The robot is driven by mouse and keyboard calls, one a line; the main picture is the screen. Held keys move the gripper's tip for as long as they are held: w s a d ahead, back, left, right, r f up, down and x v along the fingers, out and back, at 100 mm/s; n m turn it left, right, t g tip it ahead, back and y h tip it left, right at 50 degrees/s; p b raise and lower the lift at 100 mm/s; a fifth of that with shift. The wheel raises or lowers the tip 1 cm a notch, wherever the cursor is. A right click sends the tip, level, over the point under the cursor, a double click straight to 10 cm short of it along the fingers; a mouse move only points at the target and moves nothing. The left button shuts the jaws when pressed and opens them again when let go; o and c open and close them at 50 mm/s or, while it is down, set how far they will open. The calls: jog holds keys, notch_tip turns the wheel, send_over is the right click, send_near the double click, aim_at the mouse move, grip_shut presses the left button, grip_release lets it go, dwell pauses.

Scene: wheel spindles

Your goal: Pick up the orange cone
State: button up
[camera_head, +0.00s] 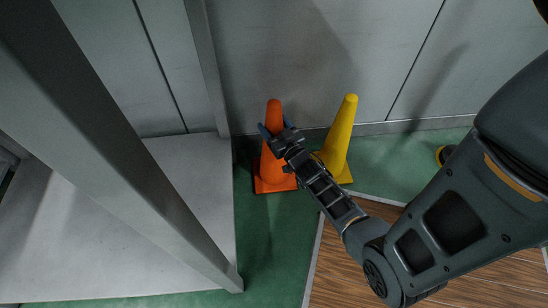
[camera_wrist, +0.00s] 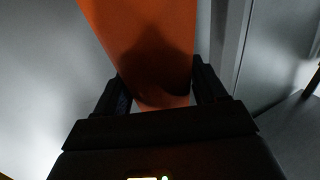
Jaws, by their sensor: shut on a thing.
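The orange cone (camera_head: 271,172) stands upright on the green floor strip by the wall, its square base flat on the floor as far as I can see. My gripper (camera_head: 275,133) comes in from the right and is shut on the upper part of the cone, a finger on either side. In the wrist view the orange cone (camera_wrist: 148,50) fills the space between the two dark fingers of my gripper (camera_wrist: 160,88). Part of the cone's right side is hidden behind my gripper in the head view.
A yellow cone (camera_head: 340,137) stands close to the right of the orange one. A grey metal post and shelf frame (camera_head: 160,180) is close on the left. The grey wall (camera_head: 300,60) is right behind. Wooden floor (camera_head: 340,270) lies in front.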

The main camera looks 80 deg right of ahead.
grip_shut()
dwell(0.4)
